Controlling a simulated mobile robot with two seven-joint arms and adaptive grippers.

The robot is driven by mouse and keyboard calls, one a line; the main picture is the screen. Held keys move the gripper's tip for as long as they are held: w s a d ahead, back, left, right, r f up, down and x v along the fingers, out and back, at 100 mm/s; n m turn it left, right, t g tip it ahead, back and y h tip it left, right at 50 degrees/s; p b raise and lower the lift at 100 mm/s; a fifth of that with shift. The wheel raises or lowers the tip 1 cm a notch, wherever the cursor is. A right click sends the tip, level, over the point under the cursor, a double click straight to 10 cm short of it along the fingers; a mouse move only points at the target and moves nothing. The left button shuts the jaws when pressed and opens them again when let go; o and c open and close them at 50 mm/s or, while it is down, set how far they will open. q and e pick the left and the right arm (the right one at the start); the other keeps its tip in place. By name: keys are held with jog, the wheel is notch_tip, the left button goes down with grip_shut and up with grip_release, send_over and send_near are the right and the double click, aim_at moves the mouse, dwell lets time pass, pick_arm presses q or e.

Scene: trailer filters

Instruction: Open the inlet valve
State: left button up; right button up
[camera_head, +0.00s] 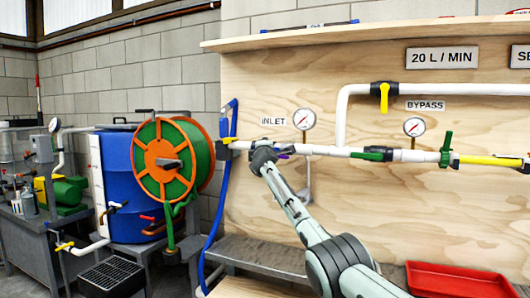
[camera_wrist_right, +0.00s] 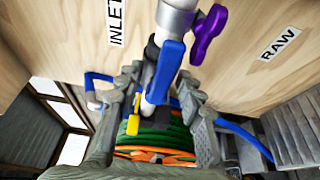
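The INLET label (camera_head: 273,121) and a gauge (camera_head: 304,119) sit above a white pipe on the plywood panel. In the wrist view a blue lever handle (camera_wrist_right: 164,72) on this pipe lies between the fingers of my right gripper (camera_wrist_right: 162,85). The fingers are spread, one on each side; whether either touches the handle I cannot tell. A purple handle (camera_wrist_right: 208,33) is just beyond, to the right. A yellow handle (camera_wrist_right: 133,118) is by the left finger. In the head view my right gripper (camera_head: 263,156) covers the blue handle. My left gripper is out of view.
A hose reel (camera_head: 164,160) and blue barrel (camera_head: 119,195) stand left of the panel. A blue hose (camera_head: 216,210) hangs beside it. A bypass pipe with a yellow-handled valve (camera_head: 384,96) runs on the right. A red tray (camera_head: 458,283) lies below.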

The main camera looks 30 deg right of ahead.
jog(key=v, duration=1.2)
jog(key=shift+w, duration=0.1)
jog(key=s+a+f+m+g+y, duration=0.1)
jog(key=s+f, duration=0.1)
jog(key=f, duration=0.9)
jog(key=s+a+f+m+g+y, duration=0.1)
jog(key=s+f+g, duration=0.1)
jog(key=f, duration=1)
jog(key=s+a+f+m+g+y, duration=0.1)
jog(key=s+f, duration=0.2)
jog(key=f, duration=0.8)
jog(key=s+a+f+m+g+y, duration=0.1)
jog(key=s+f+g, duration=0.1)
jog(key=s+f, duration=0.7)
jog(key=s+a+f+m+g+y, duration=0.15)
jog(key=s+f, duration=0.35)
jog(key=f, duration=0.7)
jog(key=s+a+f+m+g, duration=0.1)
jog(key=s+f+g, duration=0.1)
jog(key=s+f, duration=0.4)
jog(key=s+a+f+m+g+y, duration=0.1)
jog(key=s+f, duration=0.6)
jog(key=s, duration=1)
jog(key=s+a+f+m+g, duration=0.2)
jog(key=s+f, duration=0.5)
jog(key=s, duration=0.4)
jog(key=shift+s+a+f+m+g, duration=0.15)
jog(key=shift+s+a+m+g, duration=0.05)
jog(key=shift+m+g, duration=0.45)
jog(key=shift+y, duration=0.25)
